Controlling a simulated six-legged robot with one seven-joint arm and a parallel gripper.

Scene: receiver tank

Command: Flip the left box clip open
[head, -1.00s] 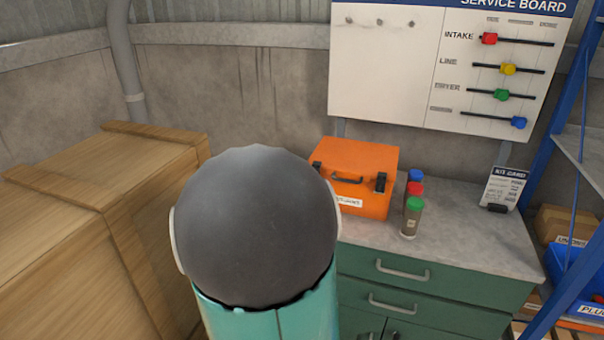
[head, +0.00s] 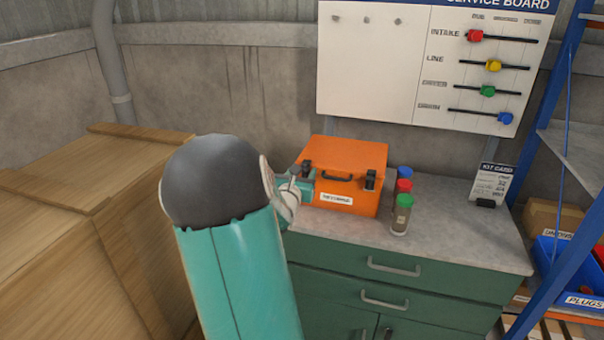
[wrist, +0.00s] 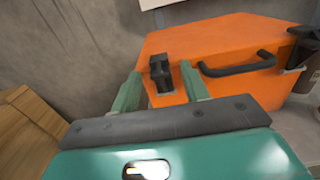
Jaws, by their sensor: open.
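The orange box (head: 346,163) sits on the grey top of a green cabinet, with a black handle and a white label on its front. Its left clip (wrist: 160,72) is black and shows between my gripper's fingers in the wrist view; in the head view the left clip (head: 306,166) is partly behind my gripper. The right clip (head: 370,180) is black and looks closed. My gripper (wrist: 162,88) is open, one green finger on each side of the left clip. I cannot tell whether the fingers touch it.
Several bottles with coloured caps (head: 402,215) stand right of the box. A card (head: 490,185) stands further right on the counter (head: 455,235). A wooden crate (head: 70,235) is at left. The service board (head: 430,65) hangs behind. A blue shelf rack (head: 555,150) is at right.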

